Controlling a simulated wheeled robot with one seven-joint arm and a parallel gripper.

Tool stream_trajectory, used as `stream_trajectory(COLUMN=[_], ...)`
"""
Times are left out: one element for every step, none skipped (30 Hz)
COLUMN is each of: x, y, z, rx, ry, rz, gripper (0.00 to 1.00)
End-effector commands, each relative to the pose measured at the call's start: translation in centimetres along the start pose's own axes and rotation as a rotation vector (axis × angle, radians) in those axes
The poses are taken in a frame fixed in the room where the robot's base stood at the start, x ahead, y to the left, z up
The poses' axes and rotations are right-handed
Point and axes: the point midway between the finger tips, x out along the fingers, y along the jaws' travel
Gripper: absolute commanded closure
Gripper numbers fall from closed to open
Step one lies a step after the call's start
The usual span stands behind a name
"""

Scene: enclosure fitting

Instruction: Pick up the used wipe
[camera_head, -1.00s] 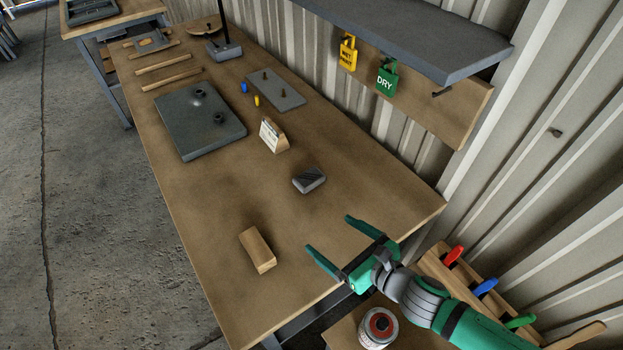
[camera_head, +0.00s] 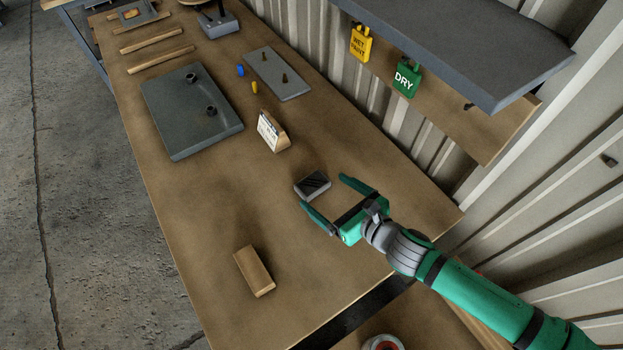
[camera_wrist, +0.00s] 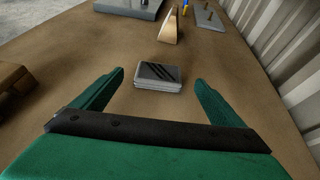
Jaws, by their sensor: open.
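The used wipe (camera_head: 311,185) looks like a grey folded pad with dark streaks on top, lying flat on the wooden bench. My gripper (camera_head: 323,191) is open, with its green fingers pointing at the wipe and nothing held. In the wrist view the wipe (camera_wrist: 158,75) lies centred between the open fingertips (camera_wrist: 160,77), with a gap on each side. I cannot tell how high the fingers are above the bench.
A wooden block (camera_head: 254,271) lies on the near bench. A small sign stand (camera_head: 272,132) stands beyond the wipe, near a dark grey plate (camera_head: 190,110). A grey shelf (camera_head: 470,45) with a green DRY tag (camera_head: 405,80) overhangs the right side. Bare bench (camera_head: 200,215) lies left.

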Motion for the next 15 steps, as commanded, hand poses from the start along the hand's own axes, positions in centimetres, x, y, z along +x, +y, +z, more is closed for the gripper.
stream_trajectory(x=[0.8, 1.1, 1.5, 1.8, 2.0, 2.2, 2.4, 2.5, 2.8, 3.0, 3.3, 3.8, 4.2, 4.6, 5.2], y=[-0.1, -0.1, -0.1, -0.1, -0.1, -0.1, -0.1, -0.1, 0.0, 0.0, 0.1, 0.1, 0.1, 0.1, 0.1], z=[0.0, 0.0, 0.0, 0.0, 0.0, 0.0, -0.1, 0.0, 0.0, 0.0, 0.0, 0.0, 0.1, 0.1, 0.1], rx=[0.001, 0.001, 0.003, 0.003, 0.002, 0.000, 0.000, 0.000, 0.000, 0.001, 0.002, 0.001, 0.002, 0.002, 0.001], ry=[-0.002, -0.002, -0.003, -0.002, -0.001, 0.000, 0.000, 0.000, 0.000, -0.001, -0.001, -0.002, -0.002, -0.002, -0.002], rz=[-0.001, -0.002, -0.001, -0.002, -0.002, -0.003, -0.003, -0.002, -0.001, 0.000, 0.002, 0.003, 0.003, 0.003, 0.003], gripper=[0.08, 0.08, 0.08, 0.08, 0.08, 0.08, 0.08, 0.08, 0.08, 0.08, 0.08, 0.08, 0.08, 0.08, 0.08])
